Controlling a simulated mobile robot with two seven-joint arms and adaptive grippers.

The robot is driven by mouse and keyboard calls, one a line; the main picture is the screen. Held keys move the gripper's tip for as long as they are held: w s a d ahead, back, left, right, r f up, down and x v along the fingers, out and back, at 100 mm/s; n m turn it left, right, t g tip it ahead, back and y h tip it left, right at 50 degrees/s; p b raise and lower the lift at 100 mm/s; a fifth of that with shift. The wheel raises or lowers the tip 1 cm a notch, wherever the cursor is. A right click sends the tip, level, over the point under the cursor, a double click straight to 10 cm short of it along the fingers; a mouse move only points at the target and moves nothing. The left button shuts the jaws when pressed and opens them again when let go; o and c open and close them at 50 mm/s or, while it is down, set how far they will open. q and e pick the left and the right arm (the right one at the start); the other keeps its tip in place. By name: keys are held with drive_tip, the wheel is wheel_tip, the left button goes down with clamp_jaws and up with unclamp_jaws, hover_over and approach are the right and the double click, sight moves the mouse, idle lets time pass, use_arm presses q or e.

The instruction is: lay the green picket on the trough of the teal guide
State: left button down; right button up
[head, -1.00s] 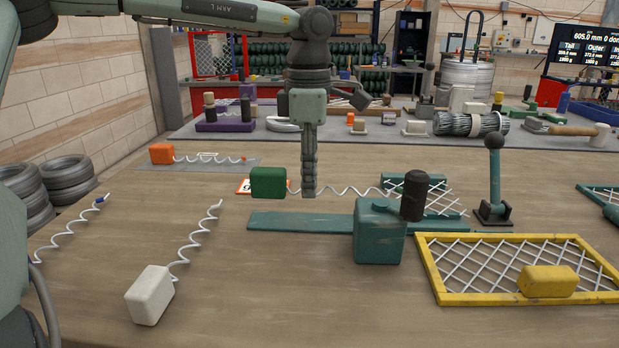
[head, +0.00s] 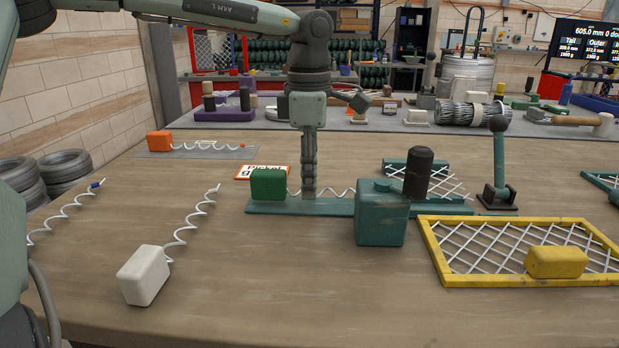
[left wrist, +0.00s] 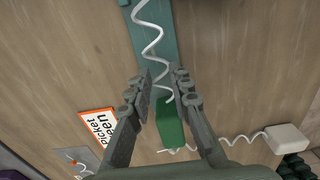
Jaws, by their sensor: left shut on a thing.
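The green picket has a green block (head: 268,185) and a white coiled wire (head: 338,191). My left gripper (head: 308,192) points down and is shut on the picket just right of its block. In the left wrist view the wire (left wrist: 155,45) runs between the fingers (left wrist: 160,85), with the block (left wrist: 171,128) behind them. The teal guide (head: 300,207) has a long flat trough; its strip (left wrist: 150,40) lies under the wire. The picket is over the trough, block at its left end. I cannot tell whether it touches. My right gripper is not in view.
A teal box (head: 381,218) with a dark knob (head: 419,172) stands at the guide's right part, near a woven mesh (head: 450,182). A lever (head: 498,165) and yellow frame (head: 480,278) are right. White (head: 143,275) and orange (head: 159,141) pickets lie left.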

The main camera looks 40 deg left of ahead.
use_arm(q)
drive_tip(key=shift+f+b, duration=0.55)
drive_tip(key=shift+f, duration=0.1)
idle(0.6)
drive_tip(key=c, duration=1.3)
unclamp_jaws()
drive_tip(key=shift+r, duration=0.15)
wheel_tip(320, 180, up, 12)
